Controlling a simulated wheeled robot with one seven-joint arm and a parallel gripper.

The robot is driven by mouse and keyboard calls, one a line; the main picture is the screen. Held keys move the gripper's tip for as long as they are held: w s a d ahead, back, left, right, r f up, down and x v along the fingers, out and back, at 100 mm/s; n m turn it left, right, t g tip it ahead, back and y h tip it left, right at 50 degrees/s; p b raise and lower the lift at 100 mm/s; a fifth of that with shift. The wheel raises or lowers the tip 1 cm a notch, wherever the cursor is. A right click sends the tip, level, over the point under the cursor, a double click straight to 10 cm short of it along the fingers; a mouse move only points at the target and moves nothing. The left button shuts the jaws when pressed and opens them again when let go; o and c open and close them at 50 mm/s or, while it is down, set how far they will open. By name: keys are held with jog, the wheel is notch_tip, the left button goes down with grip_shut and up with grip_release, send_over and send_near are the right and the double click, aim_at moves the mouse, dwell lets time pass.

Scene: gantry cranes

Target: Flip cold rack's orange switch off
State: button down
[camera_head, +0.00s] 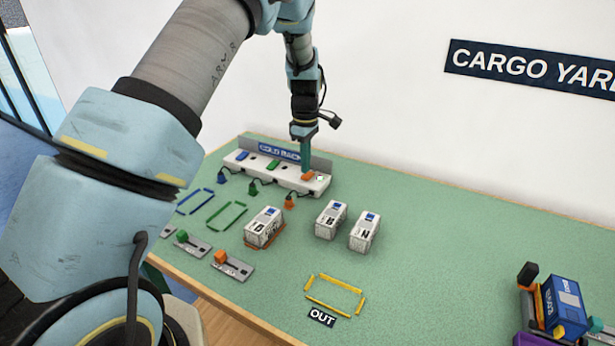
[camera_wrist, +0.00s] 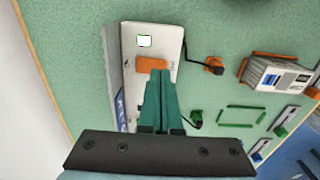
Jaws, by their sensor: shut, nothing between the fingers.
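The cold rack (camera_head: 291,179) is a white strip at the back of the green table, with a blue sign reading COLD RACK behind it. Its orange switch (camera_head: 308,177) is at the right end, beside a small light with a green edge (camera_head: 320,178). In the wrist view the orange switch (camera_wrist: 152,64) lies just ahead of my fingertips, with the light (camera_wrist: 145,41) beyond it. My gripper (camera_head: 306,171) points down at the switch, its green fingers together and empty; the tips (camera_wrist: 158,73) overlap the switch's near edge. I cannot tell whether they touch.
The rack also has a blue switch (camera_head: 242,155) and a green switch (camera_head: 272,164). Plugs with cords, including an orange plug (camera_head: 290,201), lie in front. White containers (camera_head: 331,220) stand nearby. Slider plates (camera_head: 232,267) are at the front left. A blue container (camera_head: 565,305) is at the right.

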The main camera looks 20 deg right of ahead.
aim_at(305, 176)
jog(key=shift+f+b, duration=0.45)
jog(key=shift+f, duration=0.5)
dwell(0.4)
jog(key=shift+r, duration=0.1)
jog(key=shift+r+p, duration=2.75)
jog(key=shift+r, duration=0.7)
jog(key=s+a+r+m, duration=0.1)
jog(key=a+r+m, duration=0.15)
jog(key=a, duration=0.65)
jog(key=s+a+r+m, duration=0.1)
jog(key=a+r, duration=0.3)
jog(key=a, duration=0.6)
jog(key=s+a+r+m+t, duration=0.1)
jog(key=s+a+r+m, duration=0.2)
jog(key=s+a, duration=1)
jog(key=a+m, duration=0.2)
jog(key=a, duration=0.1)
jog(key=shift+s+t, duration=0.15)
jog(key=shift+t, duration=0.15)
